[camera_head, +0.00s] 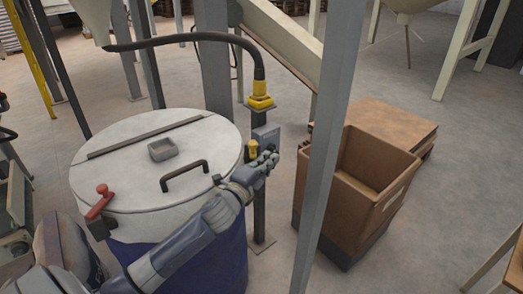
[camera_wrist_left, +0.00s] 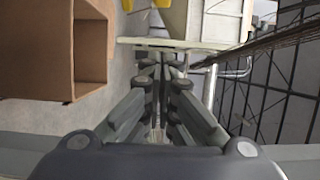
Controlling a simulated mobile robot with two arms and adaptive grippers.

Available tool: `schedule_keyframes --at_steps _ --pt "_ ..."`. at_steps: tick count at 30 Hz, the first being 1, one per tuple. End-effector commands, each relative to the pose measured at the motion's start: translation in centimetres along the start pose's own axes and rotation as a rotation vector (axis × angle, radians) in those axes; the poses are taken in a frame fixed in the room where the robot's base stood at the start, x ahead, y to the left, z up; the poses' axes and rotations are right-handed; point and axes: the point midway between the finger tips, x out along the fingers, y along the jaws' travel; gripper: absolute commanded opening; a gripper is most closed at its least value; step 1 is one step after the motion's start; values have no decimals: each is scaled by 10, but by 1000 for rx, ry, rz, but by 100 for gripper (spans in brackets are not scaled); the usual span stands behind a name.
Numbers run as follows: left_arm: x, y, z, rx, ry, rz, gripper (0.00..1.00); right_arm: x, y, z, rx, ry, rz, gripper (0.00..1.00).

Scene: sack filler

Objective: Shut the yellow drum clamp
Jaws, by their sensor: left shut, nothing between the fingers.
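The blue drum (camera_head: 190,262) has a pale round lid (camera_head: 140,190) with a black handle on top. The yellow clamp (camera_head: 252,149) is at the drum's right rim, its lever standing upright, with its lower part hidden behind my left gripper. My left gripper (camera_head: 271,160) reaches across the front of the drum and is right beside the clamp; I cannot tell whether they touch. In the left wrist view my left gripper (camera_wrist_left: 160,70) has its fingers together with nothing between them, and the clamp does not show. My right gripper is not in view.
A red clamp (camera_head: 99,203) sits on the lid's left rim. A post with a grey box (camera_head: 266,136) and a yellow cable fitting (camera_head: 261,97) stands just behind my gripper. A grey upright (camera_head: 325,160) and an open brown bin (camera_head: 360,200) are to the right.

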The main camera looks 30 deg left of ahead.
Motion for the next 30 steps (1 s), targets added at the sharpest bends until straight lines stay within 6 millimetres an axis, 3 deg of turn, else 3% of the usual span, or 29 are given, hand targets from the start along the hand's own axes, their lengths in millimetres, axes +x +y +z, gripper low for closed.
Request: schedule_keyframes --at_steps 7,9,15,30 --pt "45 -2 0 -1 -2 0 0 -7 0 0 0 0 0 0" --pt "36 0 15 1 -2 4 0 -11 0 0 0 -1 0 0" --pt "29 0 34 -1 0 2 0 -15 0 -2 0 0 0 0" --pt "24 0 41 -1 -1 3 0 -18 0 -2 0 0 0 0"
